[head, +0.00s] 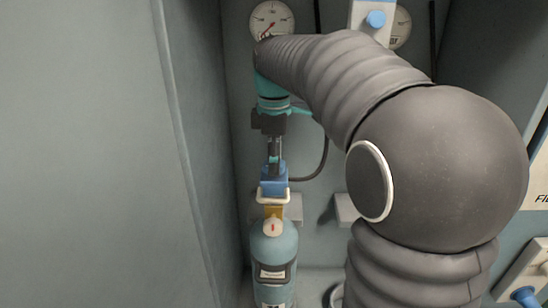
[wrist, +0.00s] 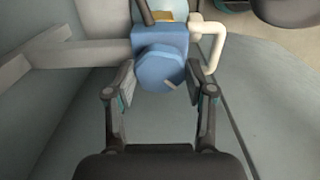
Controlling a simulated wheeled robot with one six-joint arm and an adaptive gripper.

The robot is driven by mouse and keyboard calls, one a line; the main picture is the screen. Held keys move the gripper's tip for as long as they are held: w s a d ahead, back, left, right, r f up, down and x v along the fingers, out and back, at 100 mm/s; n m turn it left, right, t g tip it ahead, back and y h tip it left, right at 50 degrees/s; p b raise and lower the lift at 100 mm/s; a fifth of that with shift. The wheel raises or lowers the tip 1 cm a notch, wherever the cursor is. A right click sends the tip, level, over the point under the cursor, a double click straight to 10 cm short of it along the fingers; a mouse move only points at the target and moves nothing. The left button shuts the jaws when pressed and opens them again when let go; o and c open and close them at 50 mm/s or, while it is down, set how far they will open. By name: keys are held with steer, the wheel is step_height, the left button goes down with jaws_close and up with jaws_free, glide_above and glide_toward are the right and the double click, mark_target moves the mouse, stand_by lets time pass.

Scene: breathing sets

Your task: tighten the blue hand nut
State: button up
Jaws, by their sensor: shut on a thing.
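The blue hand nut (wrist: 158,68) is a faceted knob with a pale mark near its lower edge, on the front of a blue block (wrist: 178,33). My gripper (wrist: 160,79) is shut on it, with one finger at each side. In the head view my gripper (head: 274,160) points down at the blue block (head: 274,187) above a teal cylinder (head: 273,250). My fingers partly hide the nut there.
A pale bent bar (wrist: 212,42) sits close to my right finger. A wall (head: 195,150) runs close on the left. A round gauge (head: 271,19) and another blue knob (head: 376,19) are at the back. A dark hose (head: 323,160) hangs behind my gripper.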

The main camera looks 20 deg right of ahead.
steer(key=n, duration=0.4)
steer(key=shift+n, duration=2.3)
steer(key=o, duration=1.2)
steer(key=shift+c, duration=0.2)
step_height(320, 180, up, 12)
